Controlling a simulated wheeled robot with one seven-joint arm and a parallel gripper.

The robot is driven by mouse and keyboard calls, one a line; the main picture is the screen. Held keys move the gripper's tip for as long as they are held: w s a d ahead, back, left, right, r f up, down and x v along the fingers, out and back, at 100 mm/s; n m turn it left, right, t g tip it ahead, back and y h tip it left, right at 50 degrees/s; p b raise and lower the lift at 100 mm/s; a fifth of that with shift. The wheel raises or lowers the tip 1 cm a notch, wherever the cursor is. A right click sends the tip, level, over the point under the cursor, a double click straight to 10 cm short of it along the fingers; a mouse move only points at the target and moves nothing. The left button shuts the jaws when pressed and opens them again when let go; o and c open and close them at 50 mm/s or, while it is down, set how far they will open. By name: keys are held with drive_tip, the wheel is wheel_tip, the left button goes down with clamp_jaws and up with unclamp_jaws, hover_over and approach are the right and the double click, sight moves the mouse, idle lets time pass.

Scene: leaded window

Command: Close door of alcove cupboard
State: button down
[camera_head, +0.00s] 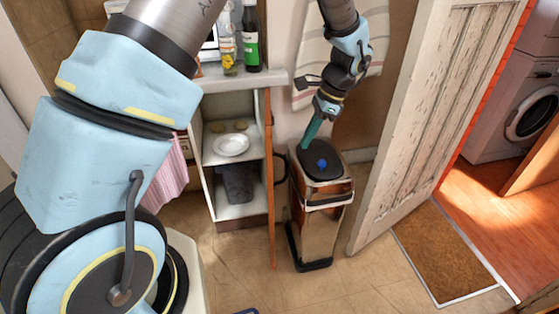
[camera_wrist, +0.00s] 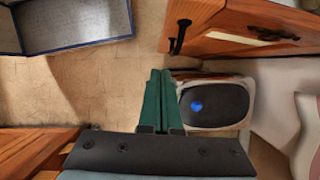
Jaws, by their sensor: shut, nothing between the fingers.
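The alcove cupboard (camera_head: 204,180) stands open in the head view, showing its white shelves. Its brown wooden door (camera_head: 268,190) stands swung out towards me, seen nearly edge-on, with a dark handle (camera_head: 282,168) on its right face. In the wrist view, the door (camera_wrist: 255,22) crosses the upper right and its dark handle (camera_wrist: 180,36) juts out just above the fingertips. My gripper (camera_head: 304,145) points down right of the door, by the metal bin. Its teal fingers (camera_wrist: 160,74) are together and empty. I see no clear contact with the door or handle.
The metal bin (camera_head: 318,225), with a dark lid and blue spot, stands close right of the door. A plate (camera_head: 231,145) and a dark container (camera_head: 238,185) are inside the cupboard. A blue-rimmed box (camera_wrist: 75,46) lies on the floor. A worn white door (camera_head: 440,90) stands at right.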

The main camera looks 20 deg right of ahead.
drive_tip(key=w+a+f+p, duration=0.2)
drive_tip(key=a+f+p, duration=0.2)
drive_tip(key=f, duration=0.5)
drive_tip(key=shift+w+a+f+m, duration=0.15)
drive_tip(key=shift+a+f+m, duration=0.2)
drive_tip(key=shift+a, duration=0.8)
drive_tip(key=shift+a, duration=0.1)
